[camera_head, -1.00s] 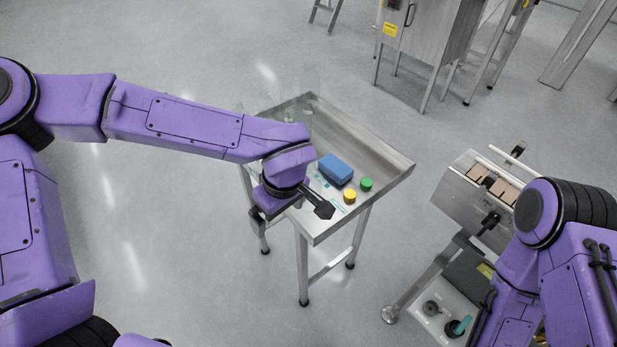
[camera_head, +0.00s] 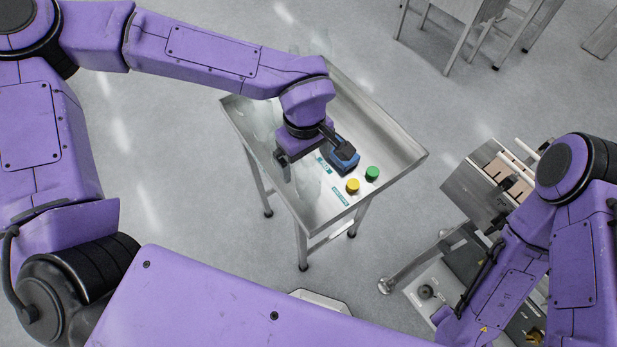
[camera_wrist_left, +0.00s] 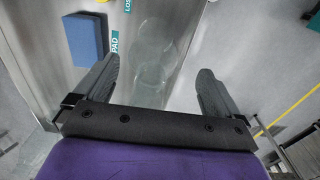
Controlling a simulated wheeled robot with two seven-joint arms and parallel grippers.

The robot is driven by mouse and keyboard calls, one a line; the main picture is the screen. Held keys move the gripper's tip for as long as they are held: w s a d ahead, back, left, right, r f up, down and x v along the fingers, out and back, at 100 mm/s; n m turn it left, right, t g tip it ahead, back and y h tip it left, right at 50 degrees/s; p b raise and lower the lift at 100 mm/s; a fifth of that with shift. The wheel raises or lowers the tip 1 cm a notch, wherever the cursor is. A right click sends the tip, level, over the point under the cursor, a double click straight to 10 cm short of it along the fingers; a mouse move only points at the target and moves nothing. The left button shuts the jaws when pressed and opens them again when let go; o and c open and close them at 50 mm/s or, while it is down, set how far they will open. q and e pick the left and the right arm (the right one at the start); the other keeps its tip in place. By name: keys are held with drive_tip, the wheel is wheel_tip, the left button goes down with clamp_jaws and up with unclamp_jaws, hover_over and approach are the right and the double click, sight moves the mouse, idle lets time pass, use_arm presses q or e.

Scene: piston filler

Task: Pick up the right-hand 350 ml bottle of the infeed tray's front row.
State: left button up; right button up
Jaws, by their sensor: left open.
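The infeed tray (camera_head: 398,150) is a steel tray on legs in the head view. Clear, see-through bottles are faint against the metal; a clear bottle (camera_wrist_left: 155,45) shows in the left wrist view, ahead of and between my fingers. Its outline overlaps other clear shapes, so I cannot tell how many stand there. My left gripper (camera_head: 315,163) is over the tray's near-left part, open and empty; in the left wrist view its two fingers (camera_wrist_left: 158,75) are spread wide.
A blue block (camera_head: 343,160), a yellow cap (camera_head: 352,186) and a green cap (camera_head: 372,173) lie in the tray right of my gripper. Teal labels mark the tray floor. A steel machine (camera_head: 480,185) stands at right, partly behind my right arm. Grey floor surrounds the tray.

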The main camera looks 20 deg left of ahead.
use_arm(q)
drive_tip(key=f, duration=0.2)
drive_tip(key=w+f, duration=0.1)
drive_tip(key=f, duration=0.1)
drive_tip(key=shift+w+d+f, duration=0.1)
drive_tip(key=shift+d, duration=0.15)
drive_tip(key=shift+s, duration=0.3)
drive_tip(key=c, duration=1.4)
